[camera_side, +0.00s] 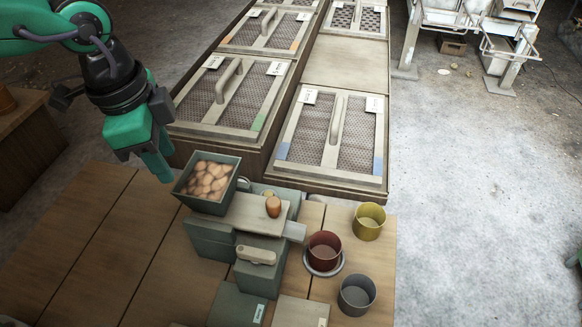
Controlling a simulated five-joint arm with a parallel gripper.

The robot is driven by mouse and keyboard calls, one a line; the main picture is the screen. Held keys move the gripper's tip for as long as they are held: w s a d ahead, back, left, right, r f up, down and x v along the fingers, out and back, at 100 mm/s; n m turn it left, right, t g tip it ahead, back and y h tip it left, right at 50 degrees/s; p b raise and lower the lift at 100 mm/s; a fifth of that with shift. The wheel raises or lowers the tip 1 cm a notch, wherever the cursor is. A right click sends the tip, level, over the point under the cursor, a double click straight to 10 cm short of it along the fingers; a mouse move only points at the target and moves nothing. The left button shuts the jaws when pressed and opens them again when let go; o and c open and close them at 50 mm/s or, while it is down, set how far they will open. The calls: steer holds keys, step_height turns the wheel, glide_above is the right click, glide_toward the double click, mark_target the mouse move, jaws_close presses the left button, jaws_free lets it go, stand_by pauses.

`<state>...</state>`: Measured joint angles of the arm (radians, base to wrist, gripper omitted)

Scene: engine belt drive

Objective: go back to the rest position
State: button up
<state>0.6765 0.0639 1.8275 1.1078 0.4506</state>
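My gripper (148,158) is at the upper left, with green jaws pointing down. It hangs just left of and behind a dark green bin (204,207) filled with brown egg-like pieces (207,180). The jaws overlap each other from this side, so I cannot tell whether they are apart. I see nothing held between them. Whether the fingertips touch the bin's edge is unclear.
The bin is on a green stepped device (257,277), beside a light plate with one brown piece (273,206). A red cup (324,249), yellow cup (369,221) and grey cup (357,294) stand to the right. Cages with handles (333,135) stand behind. The wooden table's left is clear.

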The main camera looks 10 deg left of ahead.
steer(key=s+a+n+t, duration=0.1)
steer(key=s+a+n, duration=0.2)
steer(key=a, duration=0.5)
steer(key=s+a+n+t, duration=0.2)
steer(key=a+n, duration=0.3)
steer(key=a, duration=0.4)
steer(key=s+a+n+t+y, duration=0.1)
steer(key=s+a+n, duration=0.3)
steer(key=a, duration=0.4)
steer(key=shift+s+a+n, duration=0.35)
steer(key=shift+n, duration=0.15)
